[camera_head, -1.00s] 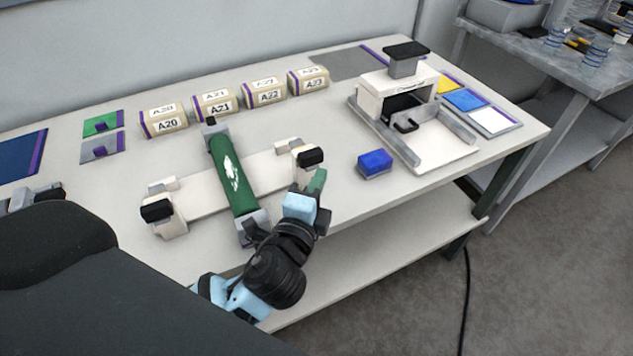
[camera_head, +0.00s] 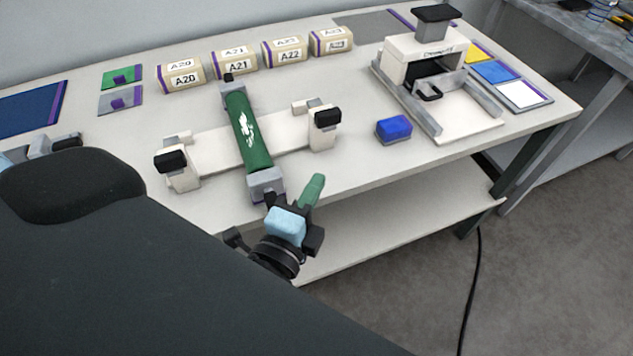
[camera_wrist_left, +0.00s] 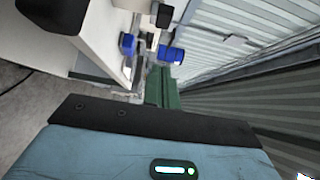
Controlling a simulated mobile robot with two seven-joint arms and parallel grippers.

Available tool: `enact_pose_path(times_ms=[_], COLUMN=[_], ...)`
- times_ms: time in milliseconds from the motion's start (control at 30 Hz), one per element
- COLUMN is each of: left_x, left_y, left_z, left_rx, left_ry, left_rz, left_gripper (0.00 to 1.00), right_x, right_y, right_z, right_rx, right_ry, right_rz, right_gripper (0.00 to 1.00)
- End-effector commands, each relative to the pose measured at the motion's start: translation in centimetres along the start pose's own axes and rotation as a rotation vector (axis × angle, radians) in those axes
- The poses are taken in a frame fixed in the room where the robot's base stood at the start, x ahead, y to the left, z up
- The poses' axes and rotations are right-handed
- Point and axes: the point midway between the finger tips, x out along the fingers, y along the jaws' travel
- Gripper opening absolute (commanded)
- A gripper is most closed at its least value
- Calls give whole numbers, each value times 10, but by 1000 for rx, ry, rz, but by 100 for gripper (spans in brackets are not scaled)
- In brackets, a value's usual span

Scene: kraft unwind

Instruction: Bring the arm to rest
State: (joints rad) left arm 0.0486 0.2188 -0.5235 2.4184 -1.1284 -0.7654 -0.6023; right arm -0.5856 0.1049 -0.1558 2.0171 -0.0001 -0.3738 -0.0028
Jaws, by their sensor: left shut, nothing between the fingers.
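My left gripper (camera_head: 312,190), with green fingers, is shut and empty. It is just off the table's front edge, to the right of the near end of the green roll. In the left wrist view its green fingers (camera_wrist_left: 161,88) are together, with nothing visible between them. The green roll (camera_head: 247,130) with a white mark lies across a white stand (camera_head: 210,150) with black-topped ends. In the picture the gripper overlaps the area close to the roll's grey end piece (camera_head: 266,183); I cannot tell the gap. My right gripper is out of view.
A blue block (camera_head: 393,129) sits right of the stand, by a white press-like fixture (camera_head: 425,60). Several labelled rolls (camera_head: 181,76) line the back of the white table (camera_head: 350,175). Colored cards (camera_head: 497,72) lie at the right. Open floor (camera_head: 540,280) is in front.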

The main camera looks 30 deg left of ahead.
Motion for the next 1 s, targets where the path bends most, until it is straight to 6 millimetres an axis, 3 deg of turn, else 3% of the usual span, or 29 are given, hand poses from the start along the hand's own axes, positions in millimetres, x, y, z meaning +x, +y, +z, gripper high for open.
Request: enact_pose_path(times_ms=[467, 567, 667, 800, 1000], left_x=[-1, -6, -22, -65, -141], left_y=[7, 30, 71, 132, 195], left_z=[0, -2, -2, 5, 26], left_rx=[-22, -101, -257, -568, -1027], left_ry=[7, 30, 49, 15, -160], left_rz=[26, 114, 267, 508, 747], left_gripper=[0, 0, 0, 0, 0], right_x=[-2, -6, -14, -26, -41], right_y=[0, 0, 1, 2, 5], right_z=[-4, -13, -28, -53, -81], right_rx=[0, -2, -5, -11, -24], right_ry=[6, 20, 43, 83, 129], right_rz=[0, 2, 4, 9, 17], right_gripper=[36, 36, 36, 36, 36])
